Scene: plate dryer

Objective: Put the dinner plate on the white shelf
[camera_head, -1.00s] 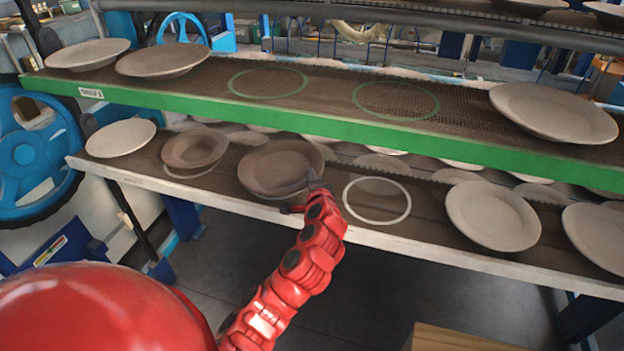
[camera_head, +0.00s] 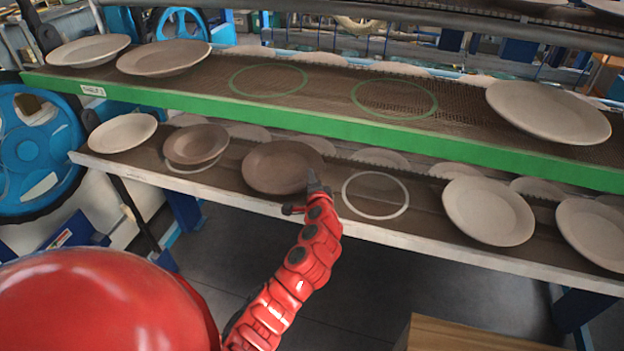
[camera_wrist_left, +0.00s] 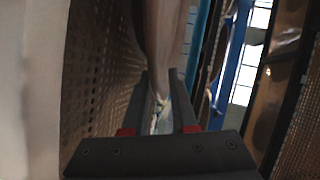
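The white shelf (camera_head: 240,202) is the lower shelf with the white front edge. A brown plate (camera_head: 283,165) lies on it, left of an empty white ring (camera_head: 375,195). A smaller brown plate (camera_head: 196,144) partly covers another white ring. Which one is the dinner plate is not marked. My left gripper (camera_head: 314,187) is at the front right rim of the larger brown plate. In the left wrist view a plate rim (camera_wrist_left: 163,40) reaches down between my left gripper's fingers (camera_wrist_left: 160,105), which stand apart. Contact is unclear. My right gripper is out of view.
The green-edged shelf (camera_head: 300,112) above has two empty green rings and plates at both ends. Pale plates (camera_head: 488,210) stand on the white shelf's right, and one (camera_head: 122,132) at its left end. A wooden box top (camera_head: 465,335) is at the bottom right.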

